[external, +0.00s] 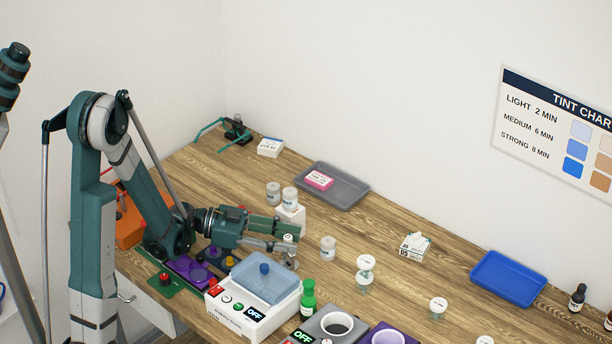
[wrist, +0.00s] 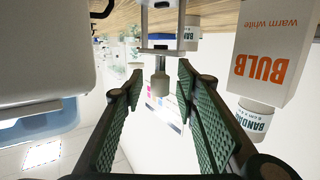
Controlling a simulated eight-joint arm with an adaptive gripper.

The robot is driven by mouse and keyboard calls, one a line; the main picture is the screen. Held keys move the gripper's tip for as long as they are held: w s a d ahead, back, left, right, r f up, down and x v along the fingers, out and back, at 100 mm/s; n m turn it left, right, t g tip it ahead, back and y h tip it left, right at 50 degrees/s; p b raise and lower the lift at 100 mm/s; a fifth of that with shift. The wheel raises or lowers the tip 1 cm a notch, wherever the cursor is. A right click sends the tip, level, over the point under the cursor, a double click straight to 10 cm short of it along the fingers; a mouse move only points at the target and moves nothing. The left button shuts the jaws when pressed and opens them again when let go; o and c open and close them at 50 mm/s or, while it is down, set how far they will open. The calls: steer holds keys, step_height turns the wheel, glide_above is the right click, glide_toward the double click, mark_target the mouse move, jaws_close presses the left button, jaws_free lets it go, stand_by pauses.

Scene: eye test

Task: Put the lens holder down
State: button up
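A grey metal frame with a short round stub, which looks like the lens holder (wrist: 159,84), shows upside down at the top middle of the wrist view. In the external view a small metal piece (external: 291,263), probably the same thing, shows below the fingertips behind the white cleaner. My gripper (external: 288,239) lies level, low over the table. In the wrist view its two green ribbed fingers (wrist: 160,72) are apart, one on each side of the stub, with a visible gap on both sides. Whether the holder's base rests on the table is hard to see.
A white cleaner (external: 245,305) with a blue basin stands close in front. A BULB box (wrist: 268,45) and bandage jars (wrist: 255,116) are close on the other side. A lens jar (external: 328,249) stands right of the gripper. Bare wood lies around the white dispenser (external: 413,246).

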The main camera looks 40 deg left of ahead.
steer(key=shift+r, duration=0.15)
steer(key=shift+r, duration=4.8)
steer(key=shift+s+d, duration=0.1)
